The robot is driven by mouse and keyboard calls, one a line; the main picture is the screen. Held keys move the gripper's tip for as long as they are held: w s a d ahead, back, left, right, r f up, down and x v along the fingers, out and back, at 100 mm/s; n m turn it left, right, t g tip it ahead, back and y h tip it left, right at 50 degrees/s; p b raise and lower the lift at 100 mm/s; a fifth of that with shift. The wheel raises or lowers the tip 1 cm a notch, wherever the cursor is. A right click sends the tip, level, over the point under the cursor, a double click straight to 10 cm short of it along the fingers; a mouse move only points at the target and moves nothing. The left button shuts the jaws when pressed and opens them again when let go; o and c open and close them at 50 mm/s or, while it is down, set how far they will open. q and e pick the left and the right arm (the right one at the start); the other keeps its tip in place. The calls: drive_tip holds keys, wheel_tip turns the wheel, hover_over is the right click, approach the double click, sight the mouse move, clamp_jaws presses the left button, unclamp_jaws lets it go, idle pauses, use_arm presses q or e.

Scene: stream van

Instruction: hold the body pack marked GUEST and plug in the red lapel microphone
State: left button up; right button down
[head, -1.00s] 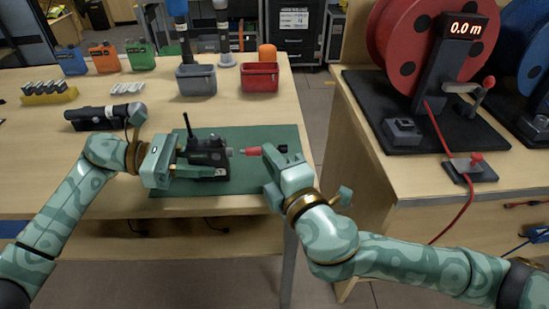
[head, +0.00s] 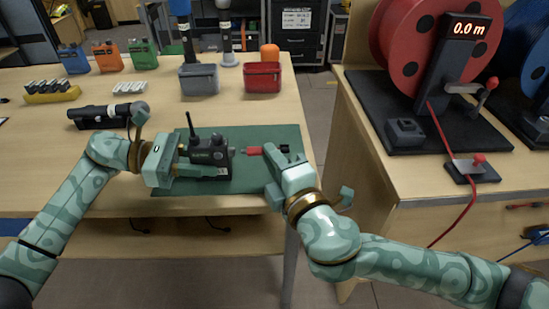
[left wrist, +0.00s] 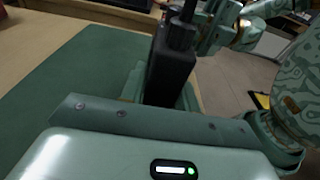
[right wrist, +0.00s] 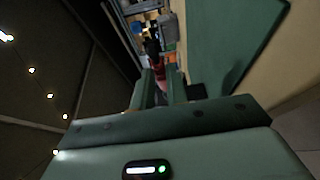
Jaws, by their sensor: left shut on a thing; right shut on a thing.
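The black body pack (head: 209,155), with a stub antenna, is upright over the green mat. Its marking is too small to read. My left gripper (head: 186,162) is shut on it from the left; the left wrist view shows the dark pack (left wrist: 168,75) between the fingers. My right gripper (head: 271,158) is shut on the red plug of the lapel microphone (head: 254,151), whose metal tip points left at the pack's right side. A small gap seems to separate tip and pack. The red plug shows only partly in the right wrist view (right wrist: 159,74).
The green mat (head: 270,133) lies at the table's front right corner. Behind it stand a grey bin (head: 199,80) and a red bin (head: 262,78). Blue, orange and green packs stand at the back left. A red cable reel (head: 405,50) is on the right bench.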

drive_tip(key=shift+a, duration=1.05)
drive_tip(key=c, duration=1.3)
unclamp_jaws()
use_arm(q)
drive_tip(key=o, duration=1.2)
use_arm(e)
drive_tip(key=v, duration=1.2)
drive_tip(key=shift+a, duration=0.1)
use_arm(q)
drive_tip(key=a, duration=0.4)
drive_tip(key=a+r, duration=0.1)
drive_tip(key=a, duration=0.7)
drive_tip(key=shift+r, duration=0.35)
